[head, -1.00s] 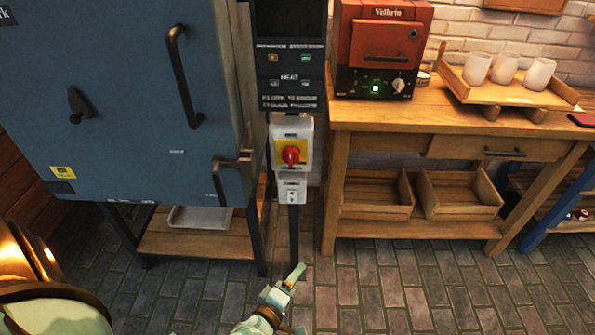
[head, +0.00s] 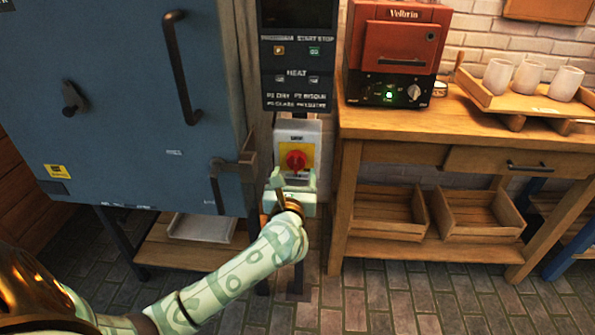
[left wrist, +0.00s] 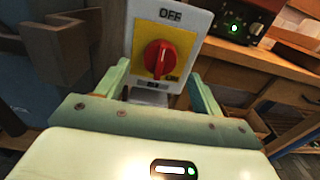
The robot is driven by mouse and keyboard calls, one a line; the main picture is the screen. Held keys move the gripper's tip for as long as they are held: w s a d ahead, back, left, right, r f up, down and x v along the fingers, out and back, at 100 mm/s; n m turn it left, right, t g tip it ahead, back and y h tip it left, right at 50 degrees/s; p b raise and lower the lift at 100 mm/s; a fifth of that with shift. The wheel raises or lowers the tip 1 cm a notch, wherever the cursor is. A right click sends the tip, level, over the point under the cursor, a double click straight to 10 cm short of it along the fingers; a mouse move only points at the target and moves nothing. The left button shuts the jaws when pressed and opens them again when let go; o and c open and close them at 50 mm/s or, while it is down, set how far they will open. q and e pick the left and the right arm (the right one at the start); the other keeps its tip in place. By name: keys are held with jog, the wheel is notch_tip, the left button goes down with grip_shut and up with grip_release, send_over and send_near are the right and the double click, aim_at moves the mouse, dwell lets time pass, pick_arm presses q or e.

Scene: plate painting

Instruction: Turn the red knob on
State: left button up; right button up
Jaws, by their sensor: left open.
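The red knob (head: 295,160) sits on a yellow plate on a white switch box (head: 312,133) mounted on the post beside the kiln. In the left wrist view the red knob (left wrist: 158,58) shows in front, with "OFF" printed above it and smaller labels below, too blurred to read fully. Its grip bar stands about upright. My left gripper (head: 293,178) is just below and in front of the knob. In the left wrist view its fingers (left wrist: 158,82) are open, one on each side below the knob, and nothing is between them. My right gripper is not in view.
The large blue kiln (head: 110,110) with its latch handle (head: 230,168) stands close on the left. A control panel (head: 297,72) is above the switch. A wooden bench (head: 400,128) on the right carries a small red oven (head: 395,45) and a tray of cups (head: 520,97).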

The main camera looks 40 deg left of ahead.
aim_at(295, 166)
pick_arm(q)
jog(key=shift+b+x, duration=0.4)
jog(key=shift+x, duration=1.55)
jog(key=c, duration=1)
